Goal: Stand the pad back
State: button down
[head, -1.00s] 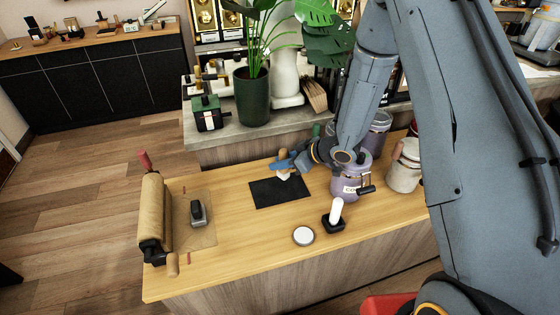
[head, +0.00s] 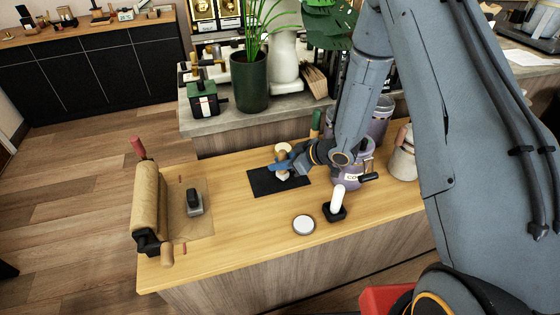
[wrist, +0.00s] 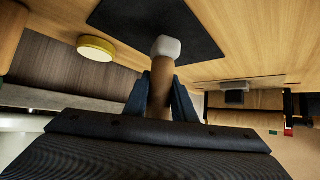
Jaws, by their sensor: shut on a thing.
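My gripper (head: 281,164) is shut on a wooden-handled pad; its pale end (head: 282,176) points down over the black mat (head: 262,184). In the wrist view, the fingers of my gripper (wrist: 160,85) close on both sides of the pad's brown handle (wrist: 160,95). Its white end (wrist: 166,47) overlaps the edge of the black mat (wrist: 150,18). I cannot tell whether the white end touches the mat. A small black holder (head: 335,214) with a white upright piece stands right of the mat, nearer the front edge.
A white round disc (head: 303,225) lies left of the holder. A lilac jar (head: 350,171) stands close to my arm, with a pale canister (head: 403,165) further right. A brown paper roll (head: 148,205) and a black-handled block (head: 194,203) are at left.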

jog(key=shift+f+b, duration=0.4)
jog(key=shift+f, duration=0.25)
dwell(0.7)
jog(key=c, duration=1.4)
grip_release()
jog(key=b+v, duration=0.2)
jog(key=v, duration=0.5)
jog(key=shift+d+r, duration=0.25)
jog(key=shift+s, duration=0.1)
